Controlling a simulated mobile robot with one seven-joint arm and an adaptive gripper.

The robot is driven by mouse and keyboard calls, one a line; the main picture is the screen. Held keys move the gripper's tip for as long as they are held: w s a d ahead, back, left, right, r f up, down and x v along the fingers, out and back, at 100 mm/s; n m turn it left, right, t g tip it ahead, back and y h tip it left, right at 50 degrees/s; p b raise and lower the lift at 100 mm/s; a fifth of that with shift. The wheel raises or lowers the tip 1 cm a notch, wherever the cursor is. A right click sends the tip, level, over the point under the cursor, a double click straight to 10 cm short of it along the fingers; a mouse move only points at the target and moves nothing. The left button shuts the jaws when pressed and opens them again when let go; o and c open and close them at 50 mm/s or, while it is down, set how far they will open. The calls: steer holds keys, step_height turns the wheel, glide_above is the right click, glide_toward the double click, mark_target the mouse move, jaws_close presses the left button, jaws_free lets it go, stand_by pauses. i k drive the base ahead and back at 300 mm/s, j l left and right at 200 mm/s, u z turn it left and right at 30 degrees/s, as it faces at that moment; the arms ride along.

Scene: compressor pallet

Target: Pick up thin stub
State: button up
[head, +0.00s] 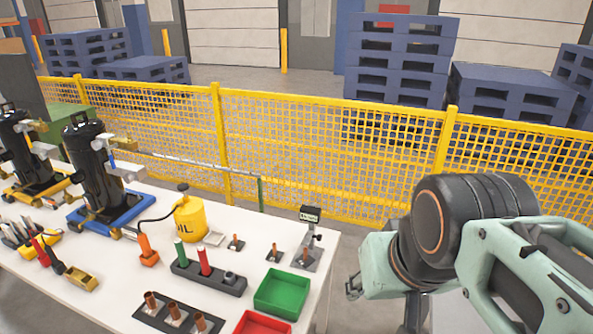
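Two thin copper-coloured stubs stand upright on small dark square plates on the white table, one stub (236,241) left of the other stub (274,250). Another small copper piece (305,254) stands at the foot of a gauge stand. Thicker copper stubs (174,309) stand in a row on a dark base at the front. I cannot tell for certain which piece is the thin stub. My gripper (413,314) is at the lower right, beyond the table's right edge and apart from all the stubs. Its fingers are mostly hidden by my arm and the frame edge.
A green tray (282,291), a red tray (262,324) and a dark holder (208,278) with green and red cylinders crowd the table's right part. A yellow oil can (189,218) and black compressors (92,165) stand farther left. A yellow mesh fence (290,140) runs behind.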

mark_target(305, 261)
steer(key=j+u, duration=0.1)
steer(key=j+z, duration=0.35)
steer(key=j, duration=0.35)
steer(key=k, duration=0.75)
